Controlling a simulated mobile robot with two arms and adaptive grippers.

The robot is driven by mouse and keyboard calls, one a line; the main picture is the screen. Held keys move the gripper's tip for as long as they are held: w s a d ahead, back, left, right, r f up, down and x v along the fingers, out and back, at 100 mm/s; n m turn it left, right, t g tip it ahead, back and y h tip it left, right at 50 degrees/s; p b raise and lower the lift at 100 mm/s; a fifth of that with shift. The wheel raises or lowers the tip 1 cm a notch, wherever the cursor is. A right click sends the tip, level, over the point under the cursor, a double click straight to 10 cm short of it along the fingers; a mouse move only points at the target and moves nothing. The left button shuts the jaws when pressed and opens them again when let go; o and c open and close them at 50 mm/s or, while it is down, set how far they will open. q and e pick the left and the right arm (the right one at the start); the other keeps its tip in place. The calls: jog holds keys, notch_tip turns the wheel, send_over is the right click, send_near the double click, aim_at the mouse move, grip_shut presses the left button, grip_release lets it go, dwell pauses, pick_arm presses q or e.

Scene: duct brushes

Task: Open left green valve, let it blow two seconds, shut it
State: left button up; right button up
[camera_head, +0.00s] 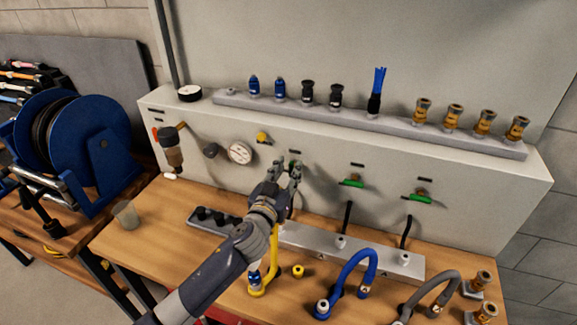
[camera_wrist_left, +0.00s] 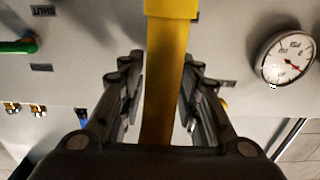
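My left gripper (camera_head: 286,170) is in front of the grey panel at the left green valve, its two fingers apart. It hides most of that valve; only a trace of green shows by the fingertips. In the left wrist view, the fingers (camera_wrist_left: 163,95) stand apart on either side of a yellow bar or hose (camera_wrist_left: 168,75), which covers the spot between them. Whether they touch it I cannot tell. The middle green valve (camera_head: 352,182) and the right green valve (camera_head: 420,197) are on the panel to the right. A green handle (camera_wrist_left: 18,46) shows in the left wrist view. My right gripper is not in view.
A pressure gauge (camera_head: 240,153) and a small yellow knob (camera_head: 263,138) are left of the gripper. A yellow hose (camera_head: 274,245) rises below it; a blue hose (camera_head: 350,268) and a grey hose (camera_head: 432,290) stand on the wooden bench. Several fittings line the shelf (camera_head: 300,112) above.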

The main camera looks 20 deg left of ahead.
pick_arm(q)
jog(key=shift+w+r, duration=0.1)
jog(key=shift+w, duration=0.4)
grip_shut()
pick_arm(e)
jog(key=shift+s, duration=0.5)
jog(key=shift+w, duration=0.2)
